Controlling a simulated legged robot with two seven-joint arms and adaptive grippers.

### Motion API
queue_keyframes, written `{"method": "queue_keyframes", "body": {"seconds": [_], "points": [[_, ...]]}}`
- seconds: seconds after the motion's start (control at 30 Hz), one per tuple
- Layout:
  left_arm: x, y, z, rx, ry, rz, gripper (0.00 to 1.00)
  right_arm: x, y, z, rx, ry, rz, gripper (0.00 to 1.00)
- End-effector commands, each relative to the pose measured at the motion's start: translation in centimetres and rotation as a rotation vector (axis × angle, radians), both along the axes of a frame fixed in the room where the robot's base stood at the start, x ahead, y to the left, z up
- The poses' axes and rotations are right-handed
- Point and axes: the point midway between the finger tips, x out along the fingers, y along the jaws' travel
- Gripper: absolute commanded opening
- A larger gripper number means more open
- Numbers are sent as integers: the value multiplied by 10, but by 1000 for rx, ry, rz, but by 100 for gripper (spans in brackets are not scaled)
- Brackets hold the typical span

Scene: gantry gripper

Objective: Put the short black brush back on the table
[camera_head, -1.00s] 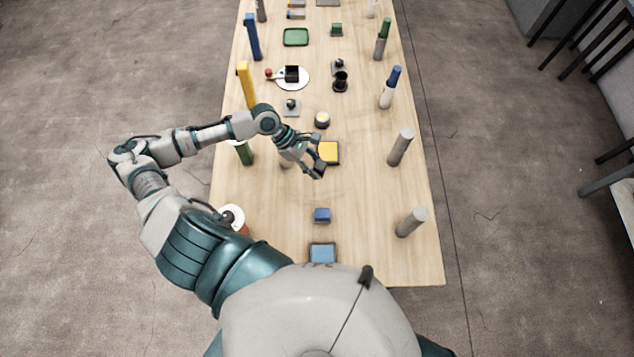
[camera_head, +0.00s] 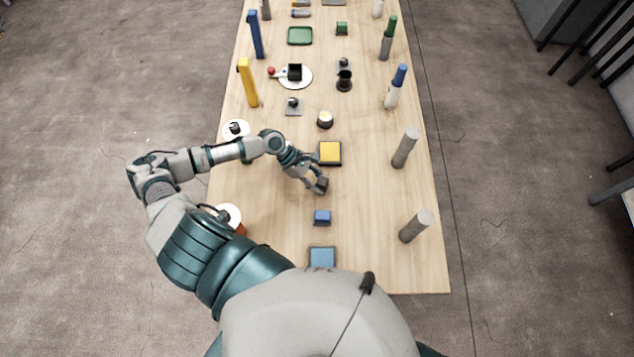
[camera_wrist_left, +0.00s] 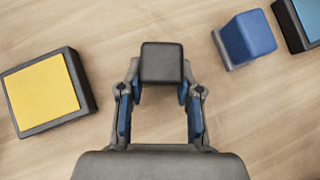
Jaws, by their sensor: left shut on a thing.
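The short black brush shows as a small dark block in the head view (camera_head: 322,185) and from its end in the left wrist view (camera_wrist_left: 162,63). My left gripper (camera_head: 318,184) is shut on it, with one finger on each side, as the left wrist view (camera_wrist_left: 160,92) shows. The brush is over the wooden table (camera_head: 370,215), between the yellow-topped black pad and the small blue block. I cannot tell whether it touches the table. My right gripper is not in view.
The yellow-topped pad (camera_head: 330,153) lies just beyond the gripper, the blue block (camera_head: 322,217) just nearer me. A light-blue-topped pad (camera_head: 322,257) is at the near edge. Grey cylinders (camera_head: 405,148) (camera_head: 415,226) stand at the right. Bare table lies between them and the gripper.

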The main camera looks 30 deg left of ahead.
Motion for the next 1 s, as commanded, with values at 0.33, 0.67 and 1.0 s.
{"method": "queue_keyframes", "body": {"seconds": [0.33, 0.67, 1.0], "points": [[0, 6, -8, -4, 0, -1, 44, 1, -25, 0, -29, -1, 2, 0], [0, 6, -8, -4, 1, 0, 59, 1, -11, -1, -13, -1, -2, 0], [-5, 37, 25, 3, 2, 1, 59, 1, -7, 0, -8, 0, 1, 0]]}}
